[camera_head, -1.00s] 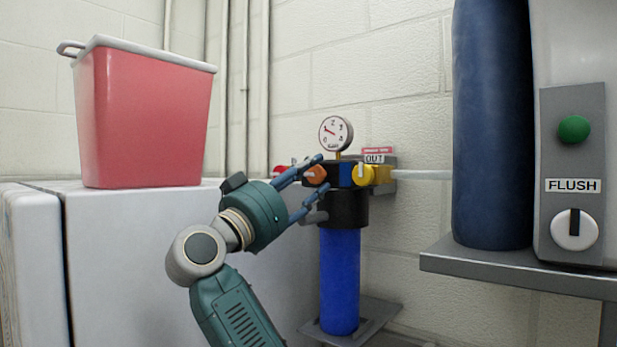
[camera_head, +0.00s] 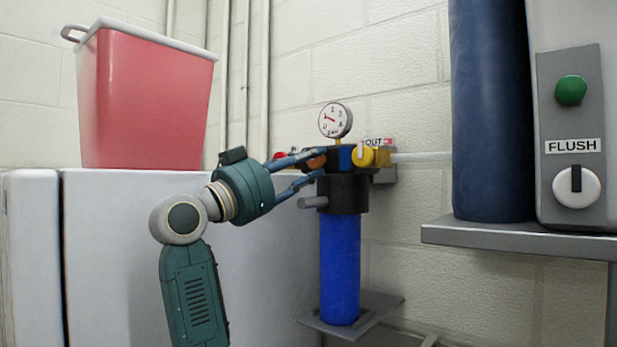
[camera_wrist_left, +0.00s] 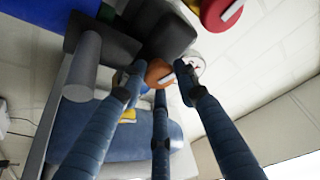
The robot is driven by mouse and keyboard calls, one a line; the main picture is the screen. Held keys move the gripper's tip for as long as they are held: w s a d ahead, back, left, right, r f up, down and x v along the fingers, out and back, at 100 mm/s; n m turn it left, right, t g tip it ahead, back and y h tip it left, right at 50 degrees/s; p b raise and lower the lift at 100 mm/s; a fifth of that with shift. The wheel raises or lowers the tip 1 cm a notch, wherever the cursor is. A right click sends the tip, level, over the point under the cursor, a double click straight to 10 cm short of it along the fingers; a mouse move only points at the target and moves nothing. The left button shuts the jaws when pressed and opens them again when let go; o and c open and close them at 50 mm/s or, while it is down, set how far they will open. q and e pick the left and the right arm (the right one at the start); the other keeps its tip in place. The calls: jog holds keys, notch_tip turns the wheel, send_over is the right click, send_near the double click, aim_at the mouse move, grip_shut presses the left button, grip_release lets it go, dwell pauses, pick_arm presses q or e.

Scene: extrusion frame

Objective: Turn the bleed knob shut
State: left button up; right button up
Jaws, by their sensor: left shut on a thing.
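A small orange knob (camera_head: 316,162) sits on the front of the black filter head (camera_head: 345,192), under a round gauge (camera_head: 335,120). No label for it can be read. My left gripper (camera_head: 321,164) comes from the left, its fingers shut around the orange knob, which they partly hide. In the left wrist view the orange knob (camera_wrist_left: 158,71) shows between the fingertips. A yellow knob (camera_head: 363,156) is just right of it, by an OUT sign (camera_head: 373,142). A red knob (camera_head: 281,157) is at the left, partly hidden; it also shows in the wrist view (camera_wrist_left: 217,12). My right gripper is not in view.
A blue filter housing (camera_head: 340,270) hangs under the head, above a grey plate. A grey stub (camera_head: 312,202) sticks out below my fingers. A red bin (camera_head: 145,105) stands on a white cabinet at left. A dark blue cylinder (camera_head: 488,120) stands on a shelf at right.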

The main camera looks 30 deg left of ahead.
pick_arm(q)
jog(key=shift+a+r+m+g+h+p, duration=0.1)
jog(key=shift+m+g+h+p, duration=0.35)
jog(key=shift+m+g+p, duration=1.4)
jog(key=shift+d+r+m+t+h+p, duration=0.15)
jog(key=shift+m+h+p, duration=0.5)
jog(key=shift+m, duration=2.7)
jog(key=shift+a+r+m+g+h+p, duration=0.25)
jog(key=shift+m+g+p, duration=0.95)
jog(key=shift+m, duration=1.4)
jog(key=shift+d+f+p, duration=0.1)
jog(key=shift+f+p, duration=0.1)
jog(key=shift+p, duration=0.1)
jog(key=shift+f, duration=0.15)
